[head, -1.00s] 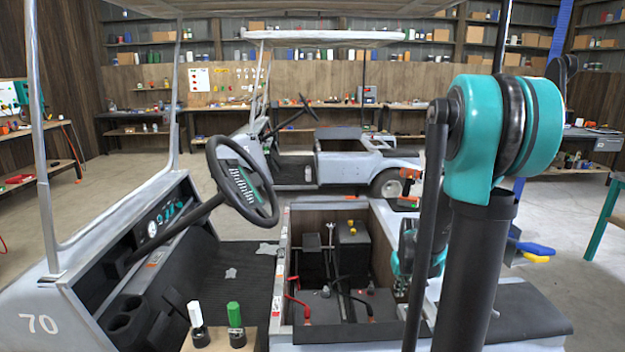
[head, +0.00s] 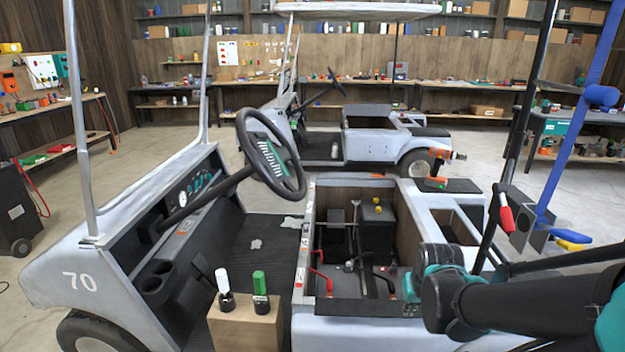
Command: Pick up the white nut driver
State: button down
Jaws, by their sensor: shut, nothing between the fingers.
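The white nut driver (head: 222,281) stands upright, white handle up and dark part down, on a wooden block (head: 240,325) at the front left of the near cart. A green nut driver (head: 259,284) stands just right of it on the same block. My arm comes in from the lower right and ends in dark and teal joints over the right part of the cart's open bay. No fingers of my gripper show; it is hidden behind the arm or out of frame. Nothing touches the white nut driver.
The steering wheel (head: 271,155) stands above and behind the block. The open bay (head: 345,225) with red-handled cables lies right of the block. An orange drill (head: 438,165) stands on the cart's far right part. A blue post rises at right. Free floor lies at left.

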aim_at(221, 276)
jog(key=z, duration=0.25)
jog(key=j+u, duration=0.2)
jog(key=u, duration=0.25)
jog(key=j+u, duration=0.2)
jog(key=u, duration=0.25)
jog(key=i+j+u, duration=0.1)
jog(key=u, duration=0.3)
jog(key=i+j, duration=0.05)
jog(key=j, duration=0.05)
